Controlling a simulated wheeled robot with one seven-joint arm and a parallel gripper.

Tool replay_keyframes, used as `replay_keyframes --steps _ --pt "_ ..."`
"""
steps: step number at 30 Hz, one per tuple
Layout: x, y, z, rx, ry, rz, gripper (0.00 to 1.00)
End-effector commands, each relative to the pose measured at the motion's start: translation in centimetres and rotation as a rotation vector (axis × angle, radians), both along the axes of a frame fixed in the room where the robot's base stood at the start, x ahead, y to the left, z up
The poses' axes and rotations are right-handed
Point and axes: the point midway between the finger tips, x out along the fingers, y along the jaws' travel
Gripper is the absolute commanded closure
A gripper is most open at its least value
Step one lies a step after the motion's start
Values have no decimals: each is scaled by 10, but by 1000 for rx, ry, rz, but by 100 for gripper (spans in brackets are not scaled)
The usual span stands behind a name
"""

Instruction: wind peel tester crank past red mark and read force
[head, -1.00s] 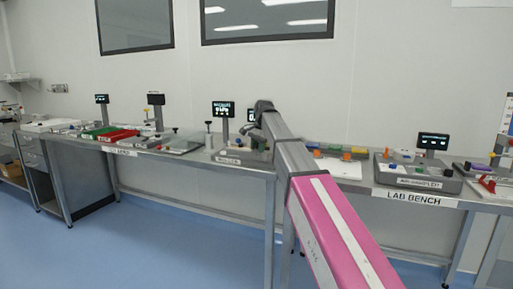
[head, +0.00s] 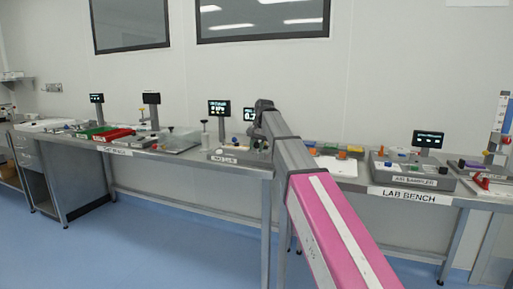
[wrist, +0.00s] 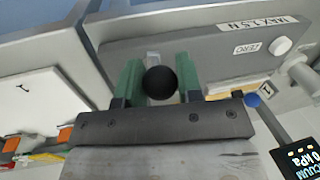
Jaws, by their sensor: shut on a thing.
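My gripper (wrist: 158,78) has green fingers on either side of a round black knob (wrist: 161,83) in the wrist view, and is shut on it. The knob hides what is below it. I see no red mark.
A vacuum display (wrist: 302,160) and a blue ball-topped lever (wrist: 253,100) are close at right in the wrist view. In the head view, a display stand (head: 219,108) is left of my arm and an air sampler (head: 413,178) right. The floor ahead is clear.

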Motion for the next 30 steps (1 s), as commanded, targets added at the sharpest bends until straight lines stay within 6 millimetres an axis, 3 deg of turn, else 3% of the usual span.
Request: replay_keyframes --steps 5,6,8,20,30 --pt "0 0 0 0 -1 -1 90" --pt "1 0 0 0 -1 -1 60" --pt "0 0 0 0 -1 -1 42" --pt "0 -1 8 0 -2 -2 42" --pt "-1 -12 67 0 -3 -3 42"
